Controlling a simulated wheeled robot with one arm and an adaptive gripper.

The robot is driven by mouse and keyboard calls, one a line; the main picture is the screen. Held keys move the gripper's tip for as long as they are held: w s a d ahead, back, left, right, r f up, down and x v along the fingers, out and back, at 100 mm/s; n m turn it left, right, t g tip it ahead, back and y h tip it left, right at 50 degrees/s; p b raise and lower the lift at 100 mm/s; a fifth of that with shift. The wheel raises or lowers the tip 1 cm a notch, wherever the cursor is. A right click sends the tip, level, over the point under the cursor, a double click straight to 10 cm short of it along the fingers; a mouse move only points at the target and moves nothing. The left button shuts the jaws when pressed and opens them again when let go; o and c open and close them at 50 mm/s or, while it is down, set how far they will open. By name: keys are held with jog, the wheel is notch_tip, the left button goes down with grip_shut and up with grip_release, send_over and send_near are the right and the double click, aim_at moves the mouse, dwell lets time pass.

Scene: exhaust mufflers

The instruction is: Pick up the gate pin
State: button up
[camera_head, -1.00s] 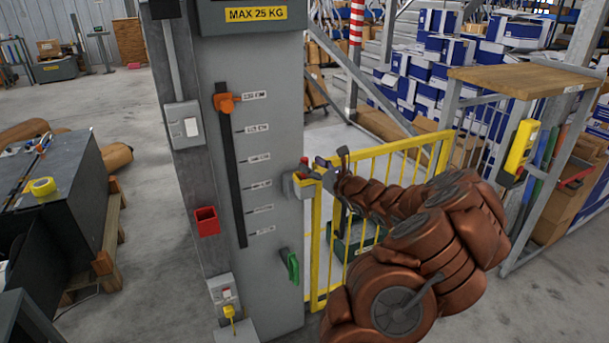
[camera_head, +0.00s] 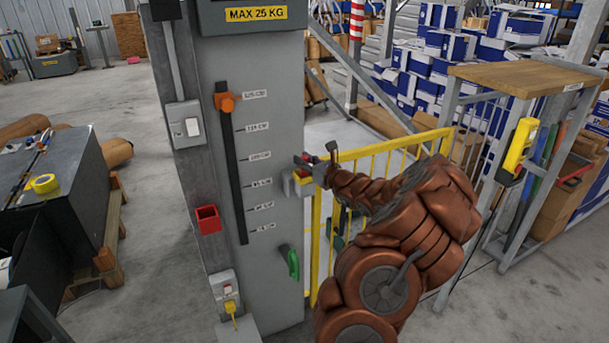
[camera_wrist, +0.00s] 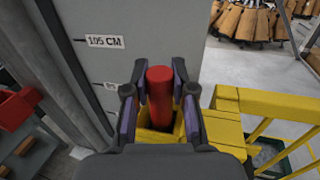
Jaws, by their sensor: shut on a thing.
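The gate pin (camera_wrist: 160,90) is a red, round-topped cylinder, upright in the wrist view. Its lower end goes down into the yellow latch piece (camera_wrist: 228,125) at the gate's end; I cannot tell how deep. My gripper (camera_wrist: 160,100) has its purple-padded fingers on both sides of the pin and is shut on it. In the head view my gripper (camera_head: 314,165) is at the gate's upper left corner, beside the grey column, and mostly hides the pin. The yellow gate (camera_head: 371,155) stands between the column and the wooden-topped stand.
The grey column (camera_head: 275,140) with its height scale is close on the left. It carries an orange slider (camera_head: 226,102), a red open box (camera_head: 208,219) and a green handle (camera_head: 290,261). A wooden-topped stand (camera_head: 520,75) is at right. Boxes fill the back.

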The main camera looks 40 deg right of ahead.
grip_shut()
dwell(0.3)
